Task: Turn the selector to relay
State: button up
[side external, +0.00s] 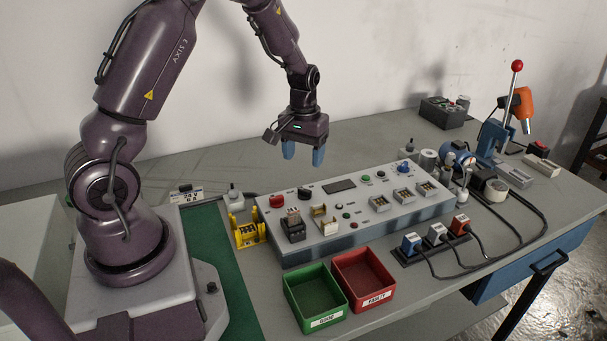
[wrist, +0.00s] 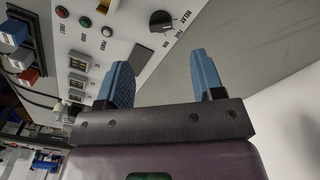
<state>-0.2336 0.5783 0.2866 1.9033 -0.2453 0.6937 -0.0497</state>
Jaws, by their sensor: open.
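The selector is a black knob (side external: 304,192) near the back left of the grey control panel (side external: 325,241). In the wrist view the knob (wrist: 162,21) is at the top, close to the panel's edge, with printed labels around it. One label seems to read RELAY; which mark the knob points at is too small to tell. My gripper (side external: 303,155) is open and empty, pointing down, above and apart from the selector. In the wrist view its two blue fingers (wrist: 160,78) are spread, with the knob beyond them.
A red button (side external: 277,202) is left of the selector, and a relay-like block (side external: 293,228) stands in front. A yellow rack (side external: 246,231) is at the left. Green (side external: 313,290) and red (side external: 364,278) bins lie in front.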

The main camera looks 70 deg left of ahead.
notch_tip(320, 180, up, 4)
jog(key=shift+f, duration=0.1)
dwell(0.4)
jog(key=s+d+r+m+t, duration=0.5)
jog(key=s+d+r+m, duration=0.3)
jog(key=s+d+r, duration=0.7)
notch_tip(320, 180, up, 2)
jog(key=d, duration=0.2)
jog(key=shift+s+d+t, duration=0.2)
jog(key=shift+d+t, duration=0.1)
dwell(0.8)
